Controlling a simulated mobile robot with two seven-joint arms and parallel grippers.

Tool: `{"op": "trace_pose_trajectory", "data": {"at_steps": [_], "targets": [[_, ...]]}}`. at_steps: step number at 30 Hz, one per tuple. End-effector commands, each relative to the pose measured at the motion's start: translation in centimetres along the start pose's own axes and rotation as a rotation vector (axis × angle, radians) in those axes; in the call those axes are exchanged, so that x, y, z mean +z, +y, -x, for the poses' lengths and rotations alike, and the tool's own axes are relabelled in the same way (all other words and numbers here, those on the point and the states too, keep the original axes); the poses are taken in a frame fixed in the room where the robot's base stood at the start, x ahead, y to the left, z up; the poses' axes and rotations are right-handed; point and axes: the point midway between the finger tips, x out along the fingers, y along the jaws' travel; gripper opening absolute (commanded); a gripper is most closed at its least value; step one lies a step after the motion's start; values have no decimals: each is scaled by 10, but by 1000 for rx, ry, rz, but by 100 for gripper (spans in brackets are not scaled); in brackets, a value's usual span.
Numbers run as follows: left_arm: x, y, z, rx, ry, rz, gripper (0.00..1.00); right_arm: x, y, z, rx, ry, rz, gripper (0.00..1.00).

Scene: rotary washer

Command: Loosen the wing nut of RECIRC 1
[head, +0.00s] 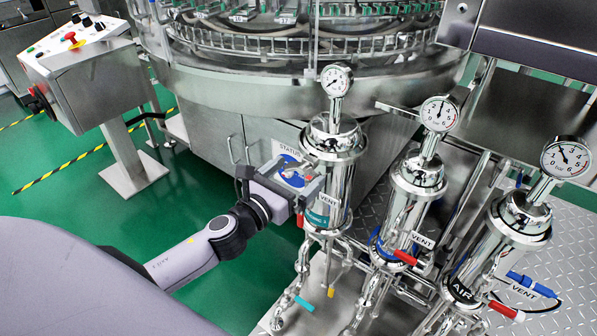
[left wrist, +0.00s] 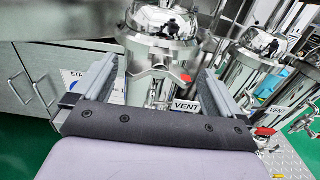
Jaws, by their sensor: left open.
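The leftmost steel filter housing (head: 335,150) stands upright with a gauge on top and a teal band (head: 318,219) low on its body. Its name cannot be read, so I cannot confirm it is RECIRC 1. In the left wrist view this housing (left wrist: 158,48) is straight ahead, with a clamp band and a small wing-like metal piece (left wrist: 152,76) at its front, perhaps the wing nut. My left gripper (head: 312,184) is open at the housing's front left. In the wrist view its fingers stand either side of the housing, with nothing gripped. My right gripper is not in view.
A red valve handle (left wrist: 186,78) and a VENT tag (left wrist: 186,106) are close to the right finger. Two similar housings (head: 418,175) (head: 517,222) with gauges stand to the right. The round washer (head: 240,85) is behind. Green floor at left is clear around the control pedestal (head: 125,155).

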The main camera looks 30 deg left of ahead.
Motion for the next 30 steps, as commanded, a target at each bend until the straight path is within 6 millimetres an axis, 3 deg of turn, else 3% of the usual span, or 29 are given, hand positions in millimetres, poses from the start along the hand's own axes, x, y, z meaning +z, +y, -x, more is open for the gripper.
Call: {"op": "trace_pose_trajectory", "data": {"at_steps": [6,15,16,21,30], "targets": [[0,0,-14,0,-1,2,100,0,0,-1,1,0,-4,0],[0,0,-15,0,1,2,100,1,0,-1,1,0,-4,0],[0,0,-15,0,1,2,97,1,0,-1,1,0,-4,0],[0,0,-15,0,1,2,44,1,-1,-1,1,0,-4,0],[0,0,-15,0,1,26,44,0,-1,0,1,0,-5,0]]}}
